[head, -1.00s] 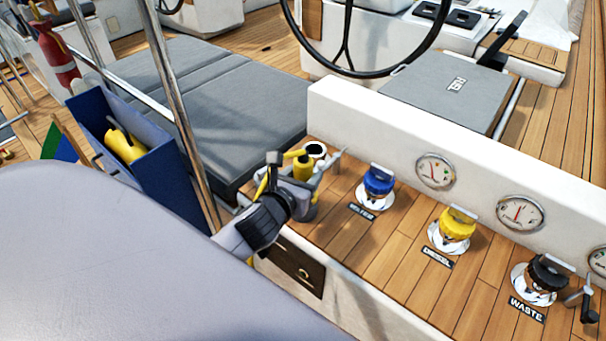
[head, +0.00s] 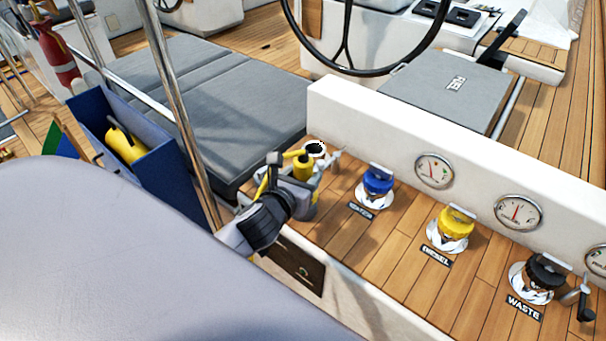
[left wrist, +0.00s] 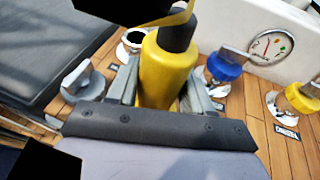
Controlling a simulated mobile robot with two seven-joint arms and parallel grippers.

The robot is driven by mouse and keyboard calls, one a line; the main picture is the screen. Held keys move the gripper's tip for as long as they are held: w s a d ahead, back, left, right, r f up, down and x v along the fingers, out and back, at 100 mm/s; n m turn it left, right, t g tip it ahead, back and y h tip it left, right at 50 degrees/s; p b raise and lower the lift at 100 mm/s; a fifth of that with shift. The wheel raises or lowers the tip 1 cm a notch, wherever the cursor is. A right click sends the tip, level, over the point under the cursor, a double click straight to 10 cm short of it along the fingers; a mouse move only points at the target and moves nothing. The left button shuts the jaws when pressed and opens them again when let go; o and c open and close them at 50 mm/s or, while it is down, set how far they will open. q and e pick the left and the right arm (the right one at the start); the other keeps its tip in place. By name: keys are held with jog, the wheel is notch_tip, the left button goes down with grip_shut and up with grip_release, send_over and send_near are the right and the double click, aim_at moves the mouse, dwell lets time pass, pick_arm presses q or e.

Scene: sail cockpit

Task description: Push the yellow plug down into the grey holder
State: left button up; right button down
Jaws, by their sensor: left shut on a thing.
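The yellow plug (head: 303,167) stands roughly upright between the fingers of my left gripper (head: 306,178). In the left wrist view the yellow plug (left wrist: 168,72) has a black top, and a yellow strap or cord runs above it. My left gripper (left wrist: 163,90) is shut on it, with a grey finger on each side. A grey rounded piece, apparently the grey holder (head: 309,210), shows just below the gripper at the deck. Its mouth and the plug's lower end are hidden, so I cannot tell how deep the plug sits. My right gripper is not in view.
An open black-and-white deck fitting (head: 316,149) is close behind the plug. Blue (head: 379,181), yellow (head: 457,222) and black (head: 548,270) caps stand to the right, before a white wall with gauges. A metal rail (head: 177,95) and a blue bin (head: 165,175) are left.

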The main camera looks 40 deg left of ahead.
pick_arm(q)
jog(key=shift+f+b, duration=0.35)
jog(key=shift+f, duration=0.2)
jog(key=o, duration=1)
jog(key=shift+p+v, duration=0.75)
jog(key=shift+v, duration=0.45)
jog(key=p+v, duration=0.2)
jog(key=v, duration=0.6)
jog(key=shift+s, duration=0.3)
